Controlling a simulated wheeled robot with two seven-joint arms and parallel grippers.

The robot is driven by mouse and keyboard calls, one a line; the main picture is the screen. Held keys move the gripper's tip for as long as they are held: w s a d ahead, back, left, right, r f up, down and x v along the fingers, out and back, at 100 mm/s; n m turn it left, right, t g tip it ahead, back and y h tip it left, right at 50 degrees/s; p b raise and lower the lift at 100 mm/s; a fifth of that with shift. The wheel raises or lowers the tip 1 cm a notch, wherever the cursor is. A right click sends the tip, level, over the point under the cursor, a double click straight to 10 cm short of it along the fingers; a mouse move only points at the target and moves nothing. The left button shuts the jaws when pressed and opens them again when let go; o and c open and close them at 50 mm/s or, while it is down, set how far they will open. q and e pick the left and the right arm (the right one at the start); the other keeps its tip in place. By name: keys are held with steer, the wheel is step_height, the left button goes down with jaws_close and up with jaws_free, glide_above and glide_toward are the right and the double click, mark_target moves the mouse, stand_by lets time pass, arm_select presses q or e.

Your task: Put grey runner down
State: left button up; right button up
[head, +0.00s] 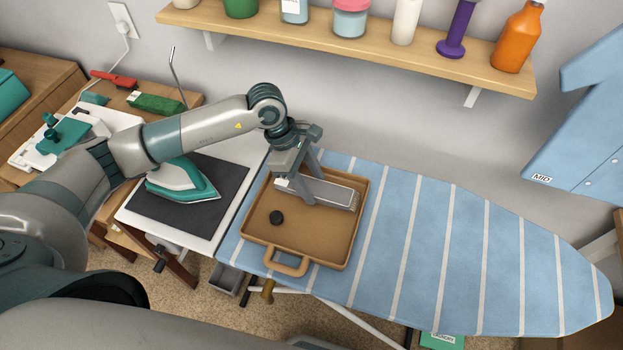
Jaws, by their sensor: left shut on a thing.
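The grey runner (333,194) is a long, flat grey piece with a pale rim. It is over the upper part of the brown tray (341,249), lying roughly level. My left gripper (298,192) comes down from above and is shut on the runner near its left end. The fingers hide part of that end. I cannot tell whether the runner touches the tray floor. My right gripper does not show.
The tray rests on the striped blue ironing board (470,256), whose right side is clear. A teal iron (183,182) stands on a dark mat (190,205) to the left. A shelf (400,48) with bottles and jars runs along the wall behind. A blue garment (585,130) hangs at right.

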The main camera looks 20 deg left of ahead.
arm_select(q)
steer(key=shift+f, duration=0.2)
steer(key=o, duration=1.1)
steer(key=shift+r, duration=0.1)
steer(key=shift+r, duration=0.1)
